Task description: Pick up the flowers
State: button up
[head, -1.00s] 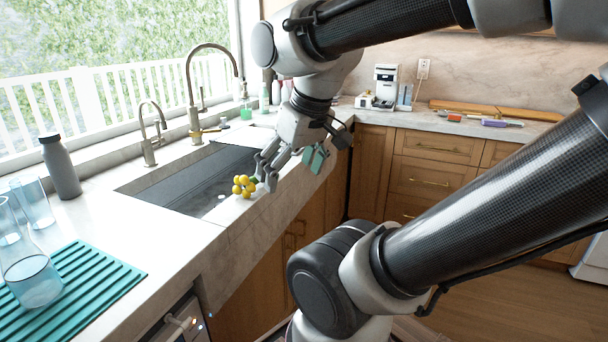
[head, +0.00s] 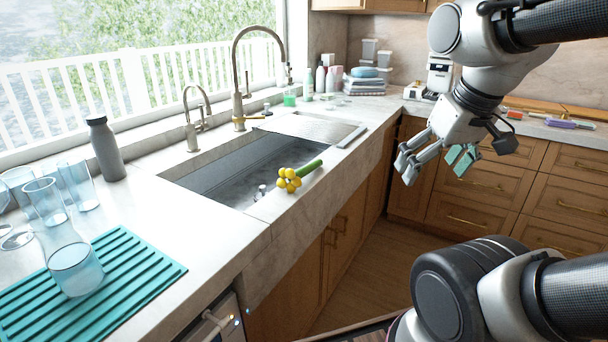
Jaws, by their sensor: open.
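The flowers (head: 289,179) are a bunch of round yellow heads with a thick green stem (head: 309,166). They lie on the front rim of the sink, heads to the left and stem pointing right and back. My gripper (head: 433,172) is open and empty. It hangs in the air to the right of the flowers, in front of the wooden drawers, clear of the counter. Nothing hides the flowers.
The sink basin (head: 232,172) lies just behind the flowers, with a tall faucet (head: 236,80) at its back. A grey bottle (head: 105,150), glasses (head: 76,186) and a teal drying mat (head: 140,262) stand on the left counter. Stacked towels (head: 364,86) sit at the back.

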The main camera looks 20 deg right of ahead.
aim_at(294, 177)
jog(key=u, duration=1.45)
jog(key=z, duration=1.45)
jog(key=i+l+u, duration=0.1)
jog(key=u, duration=0.3)
jog(key=i+l+u, duration=0.1)
jog(key=l+u, duration=0.25)
